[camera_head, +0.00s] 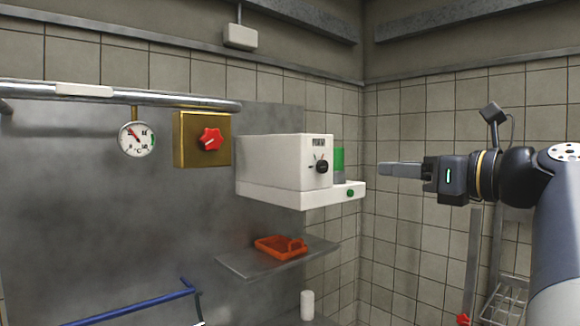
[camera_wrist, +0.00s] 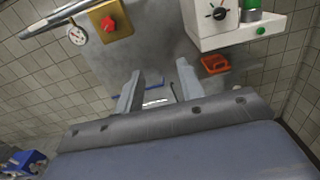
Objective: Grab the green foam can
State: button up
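The green can (camera_head: 338,160) stands upright on the right end of the white machine's ledge, partly hidden behind the machine's body in the head view. Its lower part looks grey. It also shows at the top edge of the wrist view (camera_wrist: 252,5), cut off by the frame. My gripper (camera_head: 381,169) is to the right of the can in the head view, at about its height and apart from it. The wrist view shows the two fingers (camera_wrist: 158,80) spread, with nothing between them.
The white machine (camera_head: 280,163) has a black knob and a green button. Below it, an orange tray (camera_head: 272,250) sits on a metal shelf (camera_head: 240,263). A brass box with a red knob (camera_head: 193,139), a gauge (camera_head: 137,139) and a blue rail (camera_head: 135,307) are left.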

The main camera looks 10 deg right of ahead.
aim_at(338, 153)
jog(key=i+l+u, duration=0.2)
jog(key=l, duration=0.15)
jog(key=i+l+u, duration=0.45)
jog(key=l, duration=0.3)
jog(key=l+u, duration=0.25)
jog(key=l, duration=0.15)
jog(key=i+l, duration=0.1)
jog(key=l, duration=0.25)
jog(key=i+l, duration=0.15)
jog(key=l, duration=0.2)
jog(key=i+l, duration=0.1)
jog(key=l, duration=0.25)
